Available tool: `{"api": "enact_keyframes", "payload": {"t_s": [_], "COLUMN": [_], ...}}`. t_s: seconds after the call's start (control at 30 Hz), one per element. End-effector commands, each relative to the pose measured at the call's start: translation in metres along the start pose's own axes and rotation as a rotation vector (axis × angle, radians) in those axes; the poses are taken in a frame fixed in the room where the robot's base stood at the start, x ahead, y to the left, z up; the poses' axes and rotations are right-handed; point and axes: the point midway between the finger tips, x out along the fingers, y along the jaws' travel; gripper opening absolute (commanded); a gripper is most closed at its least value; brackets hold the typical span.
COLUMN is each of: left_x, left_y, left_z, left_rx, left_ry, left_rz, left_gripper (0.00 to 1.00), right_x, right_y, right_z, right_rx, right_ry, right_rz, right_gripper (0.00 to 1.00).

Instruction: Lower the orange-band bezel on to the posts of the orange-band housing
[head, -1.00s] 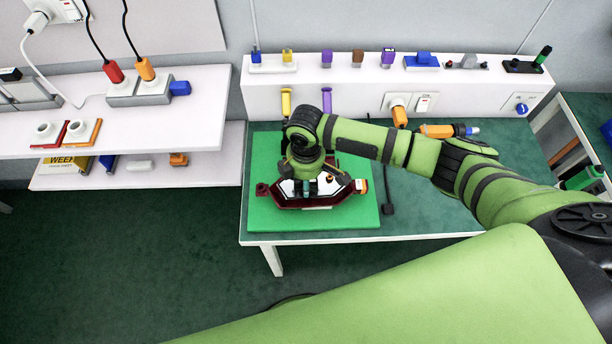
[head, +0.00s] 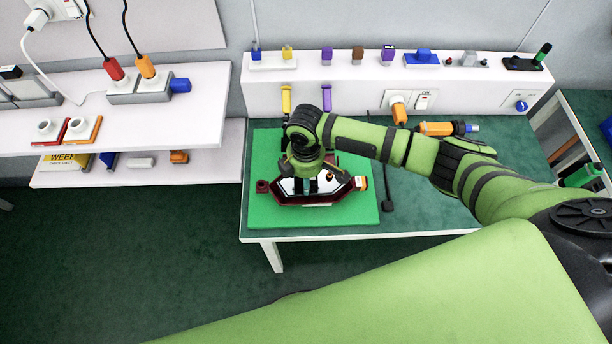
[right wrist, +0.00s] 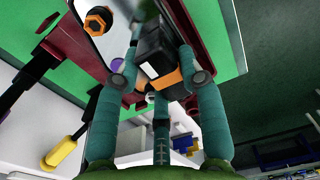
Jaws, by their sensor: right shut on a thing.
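The dark red lamp housing (head: 282,203) lies on the green mat, with an orange band (head: 362,183) at its right end. A pale, shiny surface (head: 288,187) shows inside the dark red outline. My right gripper (head: 313,187) points down over its middle. In the right wrist view, the teal fingers of that gripper (right wrist: 160,82) are shut on a black block with a white patch and an orange strip, which I take as part of the orange-band bezel (right wrist: 155,48). Dark red body (right wrist: 213,30) shows behind it. The posts, and any gap above them, cannot be made out. My left gripper is not in view.
The green mat (head: 262,150) lies on a dark green table (head: 425,205). A white ledge (head: 350,75) with several small parts and sockets stands behind. An orange and blue tool (head: 440,129) and a black cord end (head: 387,208) lie to the right. White shelves (head: 190,120) stand left.

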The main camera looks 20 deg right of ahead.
Motion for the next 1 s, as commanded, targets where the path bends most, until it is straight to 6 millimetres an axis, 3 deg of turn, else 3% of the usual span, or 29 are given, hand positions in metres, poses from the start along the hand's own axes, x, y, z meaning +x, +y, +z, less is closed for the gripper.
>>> {"api": "enact_keyframes", "payload": {"t_s": [0.5, 1.0], "left_x": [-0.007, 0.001], "left_y": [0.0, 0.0], "left_z": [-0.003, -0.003], "left_rx": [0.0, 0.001], "left_ry": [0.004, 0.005], "left_rz": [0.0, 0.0], "left_gripper": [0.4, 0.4], "right_x": [-0.001, 0.014], "right_y": [-0.001, -0.001], "right_z": [0.0, 0.0], "right_rx": [0.0, 0.0], "right_ry": [-0.001, 0.0], "right_rz": [-0.001, -0.001], "right_gripper": [0.05, 0.05]}}
